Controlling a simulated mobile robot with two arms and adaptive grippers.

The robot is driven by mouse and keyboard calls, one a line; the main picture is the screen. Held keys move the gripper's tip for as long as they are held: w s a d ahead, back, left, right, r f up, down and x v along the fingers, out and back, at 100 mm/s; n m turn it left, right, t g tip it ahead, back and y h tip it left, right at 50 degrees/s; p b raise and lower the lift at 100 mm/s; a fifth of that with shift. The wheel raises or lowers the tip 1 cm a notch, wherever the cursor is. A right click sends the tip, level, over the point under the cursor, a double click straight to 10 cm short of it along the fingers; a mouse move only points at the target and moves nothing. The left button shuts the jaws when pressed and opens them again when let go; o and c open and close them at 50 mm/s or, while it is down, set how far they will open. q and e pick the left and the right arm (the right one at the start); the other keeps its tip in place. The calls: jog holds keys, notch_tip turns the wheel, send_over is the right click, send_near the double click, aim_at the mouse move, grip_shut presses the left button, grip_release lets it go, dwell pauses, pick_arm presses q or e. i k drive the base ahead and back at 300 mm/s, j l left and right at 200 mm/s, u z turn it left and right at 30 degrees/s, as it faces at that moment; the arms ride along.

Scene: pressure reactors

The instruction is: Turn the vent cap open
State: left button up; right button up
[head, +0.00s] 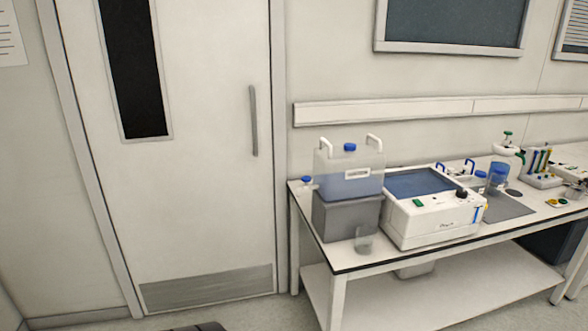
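A translucent carboy (350,171) with two white handles stands on a grey block (340,216) at the left end of the bench. A blue cap (349,147) sits on its top. A smaller blue part (306,180) shows at its lower left, near a spout. I cannot tell which of these blue parts is the vent cap, nor whether either is turned open. Neither of my grippers is in view.
The bench (341,263) holds a small clear beaker (363,240) and a white instrument (433,220) with a dark blue top. More labware and a rack (541,168) stand to the right. A closed door (195,150) is at left.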

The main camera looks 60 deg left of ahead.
aim_at(348, 146)
jog(key=u, duration=1.65)
jog(key=i+j+z, duration=0.1)
jog(key=i, duration=0.25)
